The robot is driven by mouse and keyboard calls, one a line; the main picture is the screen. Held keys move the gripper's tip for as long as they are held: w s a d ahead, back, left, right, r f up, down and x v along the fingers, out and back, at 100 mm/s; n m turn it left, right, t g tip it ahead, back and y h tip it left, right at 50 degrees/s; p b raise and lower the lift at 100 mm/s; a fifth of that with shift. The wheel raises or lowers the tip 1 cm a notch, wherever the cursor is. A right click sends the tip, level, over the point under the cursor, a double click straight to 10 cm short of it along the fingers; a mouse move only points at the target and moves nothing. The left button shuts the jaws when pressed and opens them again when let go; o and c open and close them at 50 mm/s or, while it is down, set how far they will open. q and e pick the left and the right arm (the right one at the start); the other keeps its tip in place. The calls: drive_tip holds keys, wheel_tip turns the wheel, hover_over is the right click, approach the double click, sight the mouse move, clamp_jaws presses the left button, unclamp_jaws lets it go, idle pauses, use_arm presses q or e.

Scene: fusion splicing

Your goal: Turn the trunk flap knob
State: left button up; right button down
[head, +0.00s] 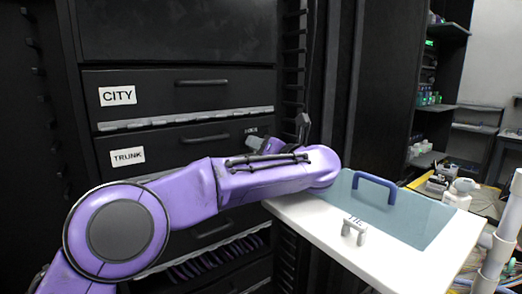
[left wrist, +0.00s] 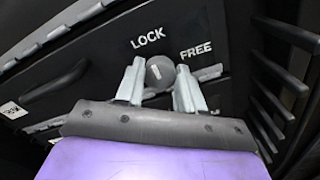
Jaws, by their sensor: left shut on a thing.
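The trunk flap knob (left wrist: 160,72) is a round dark grey knob with a short white mark on its lower part. It sits on a black panel below the word LOCK, with FREE to its upper right. My left gripper (left wrist: 158,86) has one pale finger on each side of the knob and is shut on it. In the head view my left gripper (head: 258,142) reaches the right end of the TRUNK flap (head: 185,147), and the knob is hidden there. The flap looks closed, with a black handle and a white TRUNK label. My right gripper is not in view.
The CITY flap (head: 180,95) is above the TRUNK flap. Cables (head: 215,257) fill an open bay below my left arm. A white worktop (head: 390,262) with a blue-grey panel, a blue handle (head: 376,188) and a small grey fixture (head: 355,231) stands at the right.

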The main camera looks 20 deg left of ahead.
use_arm(q)
drive_tip(key=shift+f, duration=0.15)
drive_tip(key=o, duration=1)
drive_tip(key=shift+o, duration=0.2)
drive_tip(key=v, duration=0.7)
drive_tip(key=shift+s+d+b, duration=0.15)
drive_tip(key=shift+d+b, duration=0.05)
drive_tip(key=shift+b, duration=0.25)
